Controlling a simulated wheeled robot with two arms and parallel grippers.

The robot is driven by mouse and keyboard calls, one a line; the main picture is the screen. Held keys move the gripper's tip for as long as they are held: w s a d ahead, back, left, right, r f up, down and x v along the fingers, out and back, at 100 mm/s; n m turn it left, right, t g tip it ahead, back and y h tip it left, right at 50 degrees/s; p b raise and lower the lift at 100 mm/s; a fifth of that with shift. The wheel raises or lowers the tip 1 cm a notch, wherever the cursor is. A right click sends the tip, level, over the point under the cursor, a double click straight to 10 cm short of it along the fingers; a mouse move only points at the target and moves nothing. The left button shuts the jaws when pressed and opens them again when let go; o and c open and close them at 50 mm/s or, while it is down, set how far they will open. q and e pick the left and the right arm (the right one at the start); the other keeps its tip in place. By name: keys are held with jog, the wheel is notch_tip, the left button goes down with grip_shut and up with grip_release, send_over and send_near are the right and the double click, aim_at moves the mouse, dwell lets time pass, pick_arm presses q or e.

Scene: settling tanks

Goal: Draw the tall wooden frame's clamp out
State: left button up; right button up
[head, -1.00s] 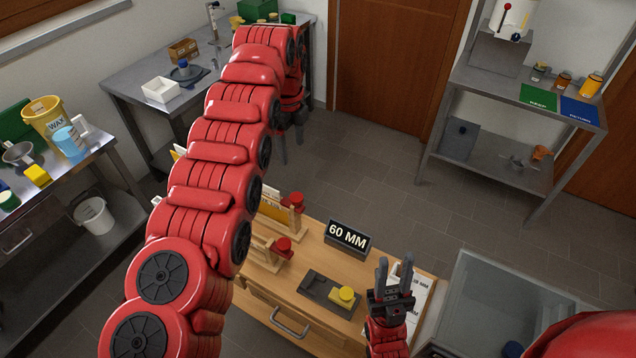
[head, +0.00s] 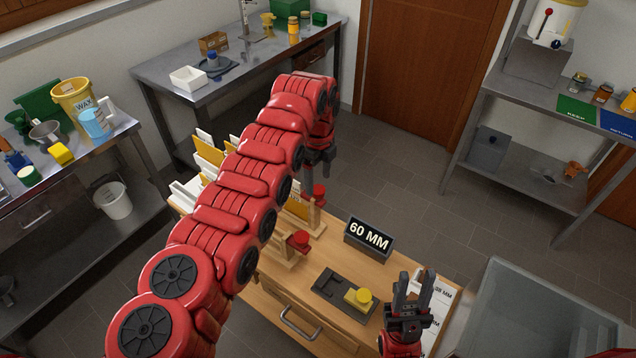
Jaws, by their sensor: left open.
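Two wooden frames with red clamp knobs stand on the wooden table (head: 262,292), partly behind my left arm. The farther wooden frame (head: 315,219) has a red knob (head: 319,194) at its top; the nearer frame (head: 285,254) has another red knob (head: 299,240). The farther one appears taller. My left gripper (head: 318,178) is open, fingers pointing down, just above and behind the farther knob; I cannot tell whether they touch.
A 60 MM sign (head: 368,239), a dark tray (head: 330,283) and a yellow block (head: 358,298) are on the table. White and yellow panels (head: 208,150) stand at its left end. A grey bin (head: 540,300) is at the right. Floor behind the table is clear.

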aim_at(318, 189)
pick_arm(q)
jog(key=shift+f+p, duration=0.35)
jog(key=shift+f, duration=1.15)
grip_shut()
